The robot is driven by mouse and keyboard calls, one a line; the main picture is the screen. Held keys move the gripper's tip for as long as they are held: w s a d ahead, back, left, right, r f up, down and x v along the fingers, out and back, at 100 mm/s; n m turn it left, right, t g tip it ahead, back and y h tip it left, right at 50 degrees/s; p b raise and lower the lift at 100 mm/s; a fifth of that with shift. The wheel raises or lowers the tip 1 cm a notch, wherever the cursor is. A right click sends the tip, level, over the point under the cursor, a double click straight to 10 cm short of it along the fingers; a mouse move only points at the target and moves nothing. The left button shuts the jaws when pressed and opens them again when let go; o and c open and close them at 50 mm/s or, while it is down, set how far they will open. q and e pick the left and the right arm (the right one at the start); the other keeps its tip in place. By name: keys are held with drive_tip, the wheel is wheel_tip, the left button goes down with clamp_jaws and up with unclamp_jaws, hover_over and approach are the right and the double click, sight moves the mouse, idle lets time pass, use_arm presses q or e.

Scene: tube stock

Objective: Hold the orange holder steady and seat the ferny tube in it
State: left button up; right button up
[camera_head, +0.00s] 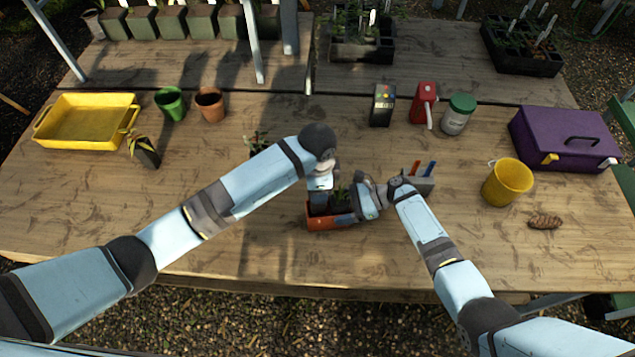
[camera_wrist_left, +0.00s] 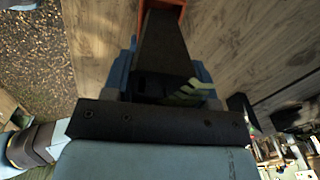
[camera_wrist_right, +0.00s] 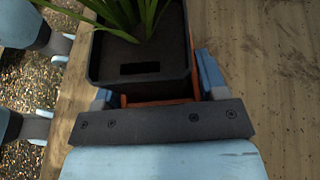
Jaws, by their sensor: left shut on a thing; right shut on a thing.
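The orange holder (camera_head: 330,224) sits on the wooden table near its front edge, partly hidden by my grippers. My right gripper (camera_head: 372,198) is shut on the holder's right end; its orange wall (camera_wrist_right: 155,101) shows between the fingers. A dark square tube with grassy leaves (camera_wrist_right: 138,50) stands in front of those fingers and also shows in the head view (camera_head: 343,193). My left gripper (camera_wrist_left: 163,75) is shut on a dark tapered tube, the ferny tube (camera_wrist_left: 165,45), with green leaf (camera_wrist_left: 193,92) beside it. Its narrow end points to the holder; I cannot tell how deep it sits.
A grey holder with red and blue tags (camera_head: 420,183) stands just right of my right gripper. A yellow pot (camera_head: 507,183), a pine cone (camera_head: 545,221) and a purple box (camera_head: 565,138) are further right. A yellow tray (camera_head: 90,120) is at left. The front-left table is clear.

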use_arm(q)
drive_tip(key=shift+f, duration=3.9)
drive_tip(key=shift+f, duration=0.25)
drive_tip(key=o, duration=1.1)
drive_tip(key=shift+c, duration=0.2)
wheel_tip(320, 180, up, 12)
use_arm(e)
drive_tip(key=o, duration=1)
drive_tip(key=shift+d, duration=0.1)
